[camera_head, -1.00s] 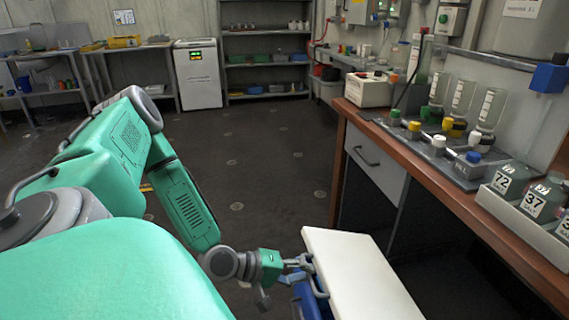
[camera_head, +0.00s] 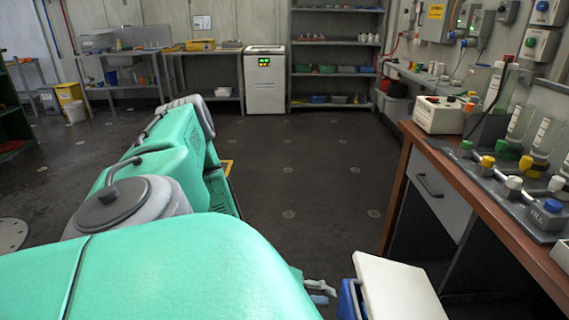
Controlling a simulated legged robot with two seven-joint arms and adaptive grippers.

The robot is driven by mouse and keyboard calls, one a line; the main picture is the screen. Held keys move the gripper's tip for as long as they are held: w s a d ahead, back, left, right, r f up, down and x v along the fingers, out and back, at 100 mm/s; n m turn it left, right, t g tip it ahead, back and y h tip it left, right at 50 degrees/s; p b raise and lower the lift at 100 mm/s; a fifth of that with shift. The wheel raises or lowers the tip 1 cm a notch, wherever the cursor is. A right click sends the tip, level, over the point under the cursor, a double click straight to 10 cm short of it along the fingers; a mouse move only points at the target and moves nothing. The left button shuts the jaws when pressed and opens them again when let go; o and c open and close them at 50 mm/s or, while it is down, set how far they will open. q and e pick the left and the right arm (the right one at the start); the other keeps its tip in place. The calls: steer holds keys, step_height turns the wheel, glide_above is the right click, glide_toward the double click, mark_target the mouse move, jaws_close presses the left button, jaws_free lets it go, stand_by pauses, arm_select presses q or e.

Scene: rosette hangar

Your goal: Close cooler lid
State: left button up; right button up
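The cooler shows at the bottom right of centre in the head view. Its white lid (camera_head: 400,288) is a flat slab cut off by the bottom edge. Part of the blue cooler body (camera_head: 350,301) shows at the lid's left. I cannot tell how far the lid stands open. My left gripper (camera_head: 320,291) is just left of the cooler, mostly hidden behind my own green body. Only its finger ends show, apart from the lid; their opening is unclear. My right gripper is out of view.
A wooden-topped bench (camera_head: 467,190) with a grey drawer (camera_head: 438,192) runs along the right, beside the cooler. The dark floor (camera_head: 300,170) ahead is clear. Shelves and a white cabinet (camera_head: 265,82) stand at the back.

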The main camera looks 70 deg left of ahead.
arm_select(q)
steer(key=s+a+r+p, duration=0.1)
steer(key=s+a+p, duration=0.2)
steer(key=s, duration=0.5)
steer(key=shift+s+a+r+p, duration=0.3)
steer(key=shift+s+r+p, duration=0.1)
steer(key=shift+p, duration=0.35)
stand_by(0.5)
steer(key=v, duration=1.2)
steer(key=shift+w+f, duration=0.1)
